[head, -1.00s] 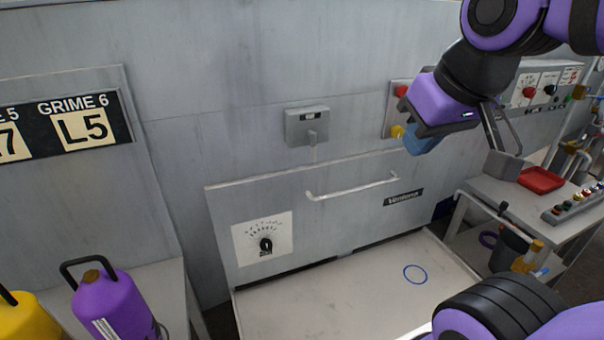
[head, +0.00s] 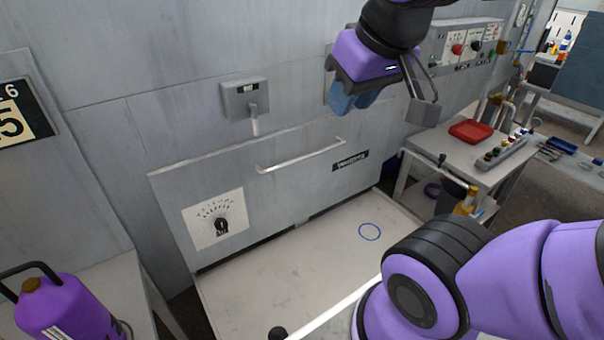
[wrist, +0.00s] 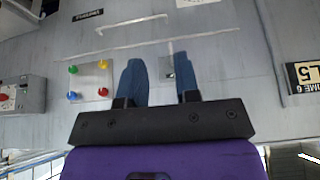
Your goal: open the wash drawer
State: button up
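A grey front panel (head: 290,182) with a pale bar handle (head: 300,157) stands against the wall in the head view. I take it for the wash drawer's front, though the label is too small to read surely. The handle also shows upside down in the wrist view (wrist: 130,22). My gripper (head: 355,102) is above the handle's right end in the head view, in front of the wall. Its two blue fingers (wrist: 159,80) are apart with nothing between them in the wrist view, and do not touch the handle.
A dial plate (head: 214,218) is on the panel's left. A pale surface (head: 270,280) with a blue ring (head: 370,231) lies below. A grey wall box (head: 245,99) and a plate of coloured buttons (wrist: 90,82) are nearby. A purple canister (head: 70,308) stands left; a red tray (head: 470,131) lies right.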

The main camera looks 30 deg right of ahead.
jog(key=shift+o, duration=0.7)
jog(key=w+d+f+m+h, duration=0.1)
jog(key=w+d+f, duration=0.1)
jog(key=w+d, duration=0.2)
jog(key=w+d+f+m+t+h, duration=0.1)
jog(key=w+d+m, duration=0.1)
jog(key=w, duration=0.8)
jog(key=shift+w+d+f+h, duration=0.15)
jog(key=shift+d+f+h, duration=0.25)
jog(key=shift+d, duration=0.45)
jog(key=w+d+f+m+t, duration=0.2)
jog(key=w+d+f, duration=0.55)
jog(key=w, duration=0.25)
jog(key=m+t+y, duration=0.2)
jog(key=m+y, duration=0.1)
jog(key=y, duration=0.1)
send_near(309, 157)
notch_tip(309, 157, up, 7)
jog(key=w+d, duration=0.1)
jog(key=w, duration=0.1)
notch_tip(309, 157, down, 11)
jog(key=s+d+m+t+y, duration=0.2)
jog(key=s+m+t+y, duration=0.15)
jog(key=m+y, duration=0.2)
jog(key=shift+m+t+h, duration=0.35)
jog(key=shift+t, duration=0.1)
jog(key=x, duration=1.1)
jog(key=shift+w+a+f, duration=0.15)
jog(key=shift+f, duration=0.05)
grip_shut()
